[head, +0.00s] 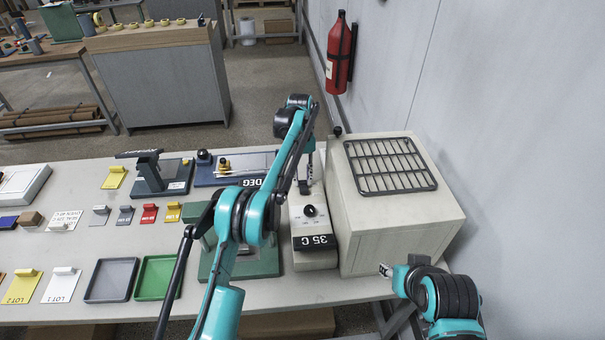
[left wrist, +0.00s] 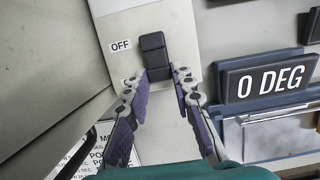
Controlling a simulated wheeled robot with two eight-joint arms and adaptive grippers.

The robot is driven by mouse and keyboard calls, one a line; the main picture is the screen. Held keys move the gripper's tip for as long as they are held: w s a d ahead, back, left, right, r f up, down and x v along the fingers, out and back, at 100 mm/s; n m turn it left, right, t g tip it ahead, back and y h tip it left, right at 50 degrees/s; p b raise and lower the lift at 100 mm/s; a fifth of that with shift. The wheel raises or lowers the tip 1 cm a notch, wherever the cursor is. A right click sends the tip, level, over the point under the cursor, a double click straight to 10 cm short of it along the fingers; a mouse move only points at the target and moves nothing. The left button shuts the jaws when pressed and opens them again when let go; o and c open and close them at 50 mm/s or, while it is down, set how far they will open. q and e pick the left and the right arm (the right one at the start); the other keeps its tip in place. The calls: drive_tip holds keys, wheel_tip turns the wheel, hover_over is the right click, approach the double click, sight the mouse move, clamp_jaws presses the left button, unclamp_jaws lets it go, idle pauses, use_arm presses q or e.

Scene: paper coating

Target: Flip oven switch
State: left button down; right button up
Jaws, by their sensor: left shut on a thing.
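The oven (head: 405,235) is a beige box with a dark wire grid on top, at the right end of the table. Its narrow control unit (head: 318,258) stands along its left side, with a black knob (head: 310,210) and a "35 C" label. The black switch (left wrist: 153,50) shows in the left wrist view, on a pale panel with an "OFF" label at its left. My left gripper (head: 304,186) is at the far end of the control unit. Its fingertips (left wrist: 162,75) close around the switch's lower part. My right gripper (head: 386,270) is near the table's front right edge, its fingers unclear.
A "DEG" device (head: 232,169) stands left of the control unit. Grey (head: 111,280) and green (head: 157,278) trays and several coloured tags lie farther left. A red fire extinguisher (head: 341,55) hangs on the right wall. My left arm crosses above the table.

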use_arm(q)
drive_tip(key=c, duration=1.3)
unclamp_jaws()
